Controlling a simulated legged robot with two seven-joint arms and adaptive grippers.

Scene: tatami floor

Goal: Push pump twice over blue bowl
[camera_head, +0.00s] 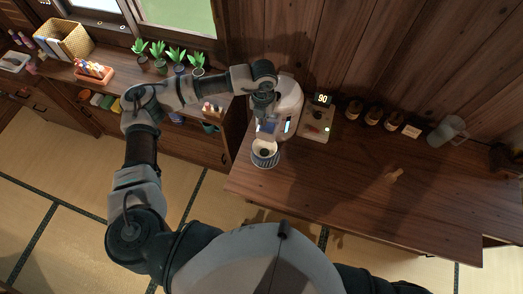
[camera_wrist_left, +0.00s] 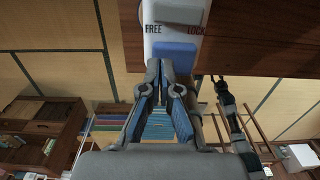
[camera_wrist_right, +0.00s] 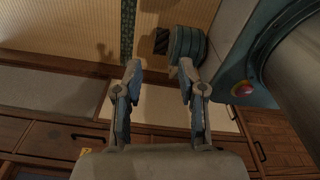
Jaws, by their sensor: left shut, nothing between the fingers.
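A white machine (camera_head: 289,104) stands at the left end of the wooden table, against the wall. A bowl (camera_head: 265,160) with a blue-striped outside and pale inside sits at its front, with something dark in the middle. My left gripper (camera_head: 264,112) is at the machine's upper front, above the bowl. In the left wrist view its fingers (camera_wrist_left: 164,68) are shut and empty, close to a blue tab (camera_wrist_left: 174,50) under a white label reading FREE and LOCK. Contact cannot be told. My right gripper (camera_wrist_right: 160,68) is open and empty over the floor.
A scale (camera_head: 316,125) reading 90 stands right of the machine. Several brown jars (camera_head: 372,116) and a clear pitcher (camera_head: 446,131) line the back. A small tan object (camera_head: 394,175) lies on the otherwise clear right part. Potted plants (camera_head: 178,57) stand on the left shelf.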

